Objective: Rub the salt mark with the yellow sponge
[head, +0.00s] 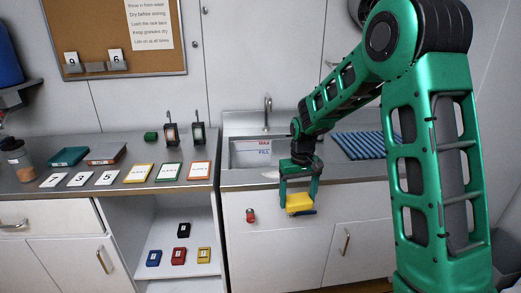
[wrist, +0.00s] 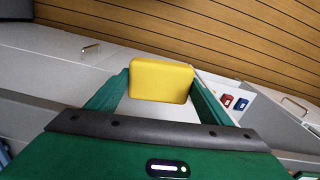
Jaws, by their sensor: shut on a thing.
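My gripper (head: 299,197) points down in front of the lower cabinet by the sink, below the counter's front edge. It is shut on the yellow sponge (head: 299,204). In the wrist view the yellow sponge (wrist: 161,80) sits between the two green fingers, and the floor shows behind it. A dark blue edge shows under the sponge in the head view; I cannot tell what it is. I cannot make out a salt mark in either view.
The sink (head: 246,153) with its tap is set in the counter behind my gripper. A blue ribbed mat (head: 364,145) lies to its right. A red knob (head: 250,215) is on the cabinet front.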

